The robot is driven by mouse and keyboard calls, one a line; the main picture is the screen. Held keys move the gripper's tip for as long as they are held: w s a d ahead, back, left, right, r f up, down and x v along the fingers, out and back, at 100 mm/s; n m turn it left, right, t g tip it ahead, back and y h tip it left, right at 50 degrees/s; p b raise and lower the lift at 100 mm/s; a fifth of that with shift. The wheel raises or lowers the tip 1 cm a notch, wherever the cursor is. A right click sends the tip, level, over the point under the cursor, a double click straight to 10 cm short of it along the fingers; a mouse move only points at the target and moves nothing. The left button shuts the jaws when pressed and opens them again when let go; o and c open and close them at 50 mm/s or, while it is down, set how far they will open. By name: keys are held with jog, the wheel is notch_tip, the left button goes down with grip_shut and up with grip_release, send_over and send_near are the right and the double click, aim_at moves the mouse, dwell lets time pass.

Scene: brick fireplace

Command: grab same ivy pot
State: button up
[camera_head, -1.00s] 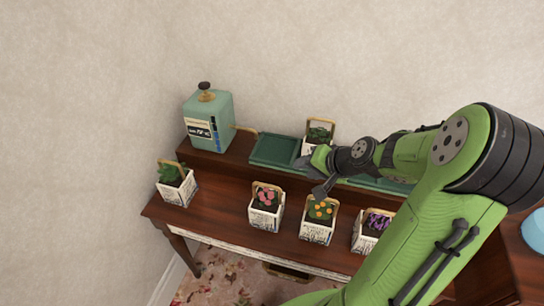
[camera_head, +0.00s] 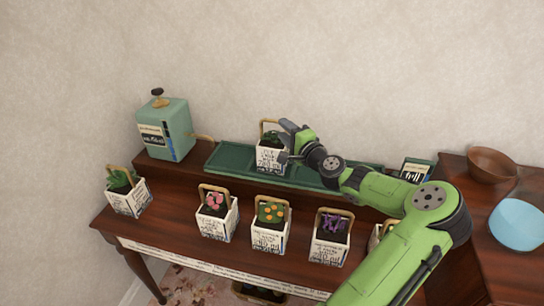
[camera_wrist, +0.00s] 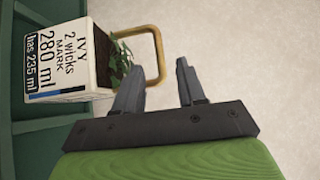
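The ivy pot (camera_head: 270,158) is a white, printed square pot with dark green leaves and a tan loop handle. It stands on the long green tray (camera_head: 228,157) at the back of the table. In the wrist view its label (camera_wrist: 65,65) reads IVY, 2 wicks, MARK 280 ml, has 235 ml. My gripper (camera_head: 286,142) is at the pot's right side in the head view. In the wrist view my gripper (camera_wrist: 158,82) is open, its fingers apart. The handle (camera_wrist: 157,50) lies close to the fingertips; I cannot tell whether it is between them.
A teal dispenser (camera_head: 165,130) with a spout stands left of the tray. Along the front are pots with green leaves (camera_head: 128,198), pink flowers (camera_head: 216,220), orange fruit (camera_head: 269,232) and purple flowers (camera_head: 329,240).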

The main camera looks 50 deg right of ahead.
aim_at(274, 121)
jog(key=b+x, duration=0.1)
jog(key=x, duration=0.6)
jog(key=shift+s+a, duration=0.1)
grip_shut()
dwell(1.1)
